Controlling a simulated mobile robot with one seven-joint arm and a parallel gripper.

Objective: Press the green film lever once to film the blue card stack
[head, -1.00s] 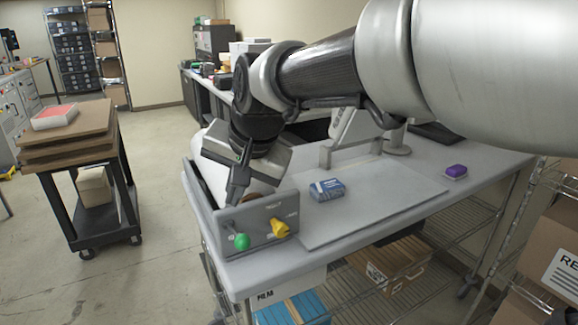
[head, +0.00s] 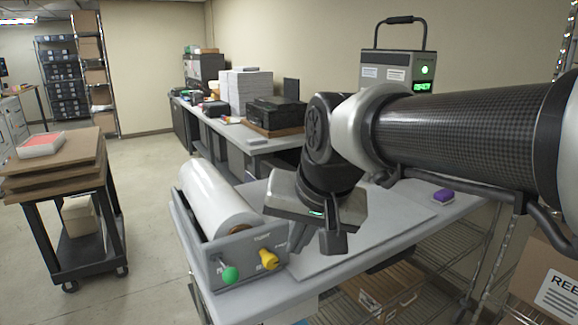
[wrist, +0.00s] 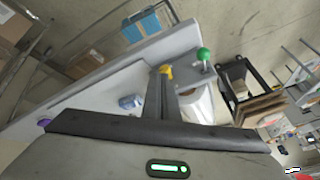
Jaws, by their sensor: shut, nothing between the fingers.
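The green film lever (head: 231,274) has a round knob and sits on the front panel of the grey film dispenser (head: 213,282), left of a yellow lever (head: 268,259). In the wrist view the green knob (wrist: 203,54) is right of the fingers, apart from them. My gripper (head: 322,243) is shut and empty, above the bench to the right of the dispenser. The blue card stack (wrist: 130,102) lies on the bench in the wrist view; my gripper hides it in the head view. Whether film covers it I cannot tell.
A white film roll (head: 215,200) lies in the dispenser. A purple block (head: 443,195) sits at the right of the bench. A cart with brown boards (head: 60,165) stands at the left, with open floor between. A boxy device with a green light (head: 392,72) stands behind my arm.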

